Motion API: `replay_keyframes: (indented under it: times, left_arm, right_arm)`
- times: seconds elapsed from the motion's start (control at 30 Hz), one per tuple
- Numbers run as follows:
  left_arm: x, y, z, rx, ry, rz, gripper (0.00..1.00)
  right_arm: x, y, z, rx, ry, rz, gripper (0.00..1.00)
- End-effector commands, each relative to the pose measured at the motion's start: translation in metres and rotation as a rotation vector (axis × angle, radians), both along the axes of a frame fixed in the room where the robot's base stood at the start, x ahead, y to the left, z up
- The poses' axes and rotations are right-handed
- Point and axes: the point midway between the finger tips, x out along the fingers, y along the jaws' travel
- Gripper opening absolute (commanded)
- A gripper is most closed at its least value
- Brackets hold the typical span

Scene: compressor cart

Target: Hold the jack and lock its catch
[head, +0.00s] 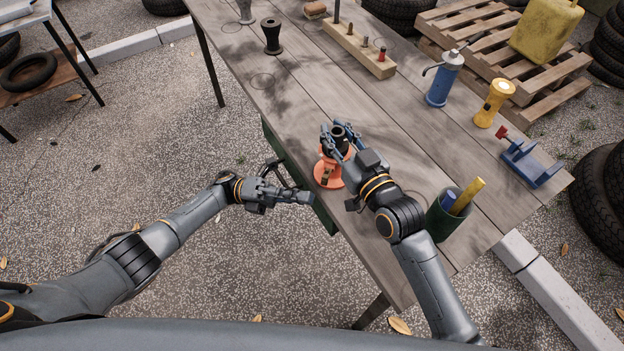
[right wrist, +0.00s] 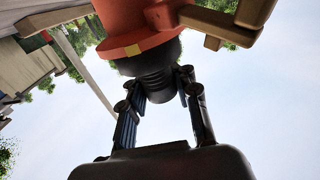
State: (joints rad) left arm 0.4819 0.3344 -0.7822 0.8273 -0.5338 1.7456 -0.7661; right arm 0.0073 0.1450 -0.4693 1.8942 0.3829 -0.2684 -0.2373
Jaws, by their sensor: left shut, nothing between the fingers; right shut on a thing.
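The jack (head: 328,172) has an orange-red base and a dark upper part, and stands upright on the wooden table near its front edge. My right gripper (head: 340,140) is shut around the dark upper part from above. In the right wrist view the fingers close on a black ribbed neck (right wrist: 153,85), with the red body (right wrist: 150,32) and a yellow mark beside it. Brown bar-like parts (right wrist: 222,22) stick out of the body; I cannot tell which is the catch. My left gripper (head: 306,197) is shut and empty, left of the jack and apart from it, by the table's front edge.
A green cup (head: 438,222) with yellow and blue items stands close right of my right wrist. Farther right are a blue clamp-like tool (head: 535,168), a yellow flashlight (head: 492,104) and a blue canister (head: 443,85). A pegged wooden block (head: 345,42) and black spool (head: 271,38) stand behind; the table's middle-left is clear.

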Motion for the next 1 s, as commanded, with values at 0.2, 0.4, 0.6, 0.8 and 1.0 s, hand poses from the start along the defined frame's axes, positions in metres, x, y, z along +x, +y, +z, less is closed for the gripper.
replay_keyframes:
  times: [0.2, 0.4, 0.6, 0.8, 1.0]
  left_arm:
    - [0.025, 0.039, 0.000, 0.238, -0.668, 0.036, 0.00]
    - [0.046, 0.066, -0.001, 0.350, -1.013, 0.015, 0.00]
    - [0.051, 0.073, -0.002, 0.376, -1.094, 0.006, 0.00]
    - [0.051, 0.073, -0.002, 0.374, -1.090, 0.006, 0.00]
    - [0.047, 0.063, -0.006, 0.372, -1.086, 0.004, 0.00]
  right_arm:
    - [0.000, 0.000, -0.001, -0.002, 0.003, 0.000, 0.00]
    - [0.000, 0.000, -0.002, -0.002, 0.003, 0.000, 0.00]
    - [0.000, 0.000, -0.002, -0.002, 0.003, 0.001, 0.00]
    - [0.000, 0.000, -0.002, -0.002, 0.003, 0.001, 0.00]
    - [0.000, 0.000, -0.002, -0.002, 0.003, 0.001, 0.00]
